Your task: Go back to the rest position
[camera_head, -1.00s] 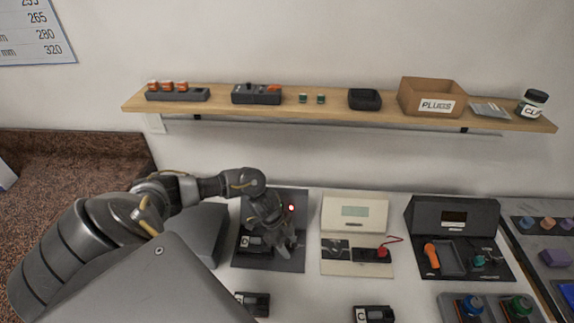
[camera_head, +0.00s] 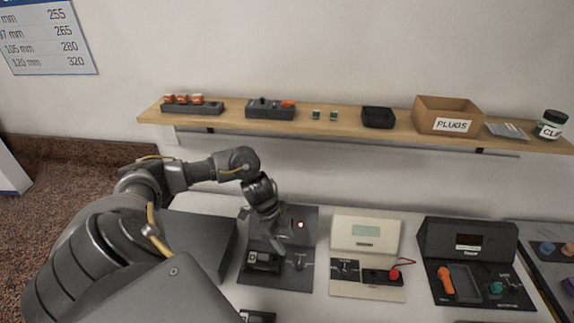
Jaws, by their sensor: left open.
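My left arm reaches in from the left, and its gripper (camera_head: 272,228) hangs above the dark panel (camera_head: 300,272) with a lit red light. The gripper is open and nothing shows between its fingers. A small black module (camera_head: 263,262) sits on that panel below the gripper, apart from it as far as I can see. My right gripper is not in view.
A cream device (camera_head: 366,235) with a red knob stands right of the panel. A black station (camera_head: 468,242) with an orange tool (camera_head: 445,280) is farther right. A wooden shelf (camera_head: 360,136) above holds a PLUGS box (camera_head: 447,117), a jar (camera_head: 551,124) and small parts.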

